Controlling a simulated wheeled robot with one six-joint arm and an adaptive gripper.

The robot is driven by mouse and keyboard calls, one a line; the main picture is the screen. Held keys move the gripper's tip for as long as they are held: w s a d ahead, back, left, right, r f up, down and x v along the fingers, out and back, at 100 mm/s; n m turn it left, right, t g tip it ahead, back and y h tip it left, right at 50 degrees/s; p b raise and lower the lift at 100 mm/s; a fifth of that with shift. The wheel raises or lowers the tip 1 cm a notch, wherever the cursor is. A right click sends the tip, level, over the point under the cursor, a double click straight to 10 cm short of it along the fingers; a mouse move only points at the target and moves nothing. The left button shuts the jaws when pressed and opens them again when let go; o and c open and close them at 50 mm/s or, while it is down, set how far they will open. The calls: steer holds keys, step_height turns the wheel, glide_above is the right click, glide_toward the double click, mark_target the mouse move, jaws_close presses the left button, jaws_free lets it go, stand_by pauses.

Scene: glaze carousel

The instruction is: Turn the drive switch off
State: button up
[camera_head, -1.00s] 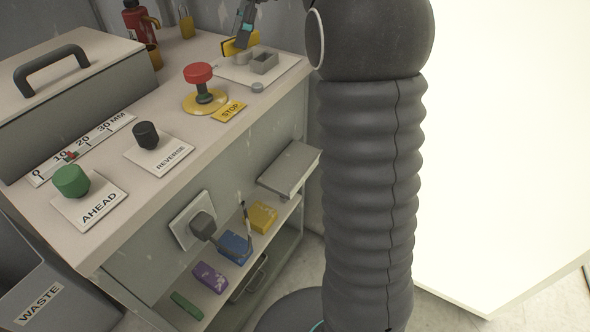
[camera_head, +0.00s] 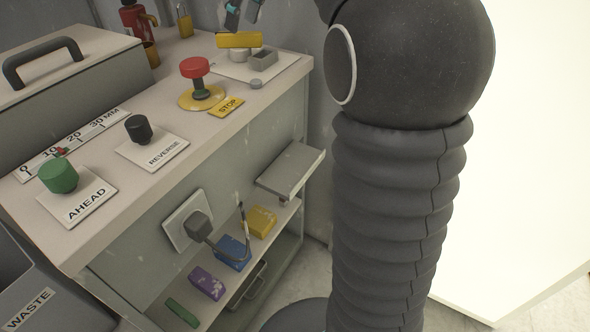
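A yellow bar handle (camera_head: 240,40) sits on a round grey base on a pale plate (camera_head: 284,66) at the back right of the bench top. It appears to be the drive switch, but I can read no label on it. The bar lies nearly level across the picture. My gripper (camera_head: 243,12) is at the top edge of the view, just above the bar and apart from it. Its two dark fingertips with teal marks stand apart with nothing between them. The rest of the gripper is cut off by the frame.
A red mushroom button (camera_head: 194,67) with a STOP label (camera_head: 227,106) stands left of the plate. Black REVERSE (camera_head: 138,128) and green AHEAD (camera_head: 58,175) buttons are nearer. My arm fills the right middle.

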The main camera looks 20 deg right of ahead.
steer(key=p+v, duration=0.3)
steer(key=v, duration=0.7)
steer(key=s+a+f+n+h+b, duration=0.1)
steer(key=s+f+n+b, duration=0.1)
steer(key=s+f+n, duration=1)
steer(key=s+a+f+n+t+h+b, duration=0.1)
steer(key=s+a+f+n+b, duration=0.1)
steer(key=s+f+n, duration=1)
step_height(320, 180, down, 4)
steer(key=n, duration=0.3)
steer(key=shift+s+t+h, duration=0.25)
steer(key=shift+t+h, duration=0.05)
steer(key=shift+h, duration=0.1)
steer(key=shift+a, duration=0.15)
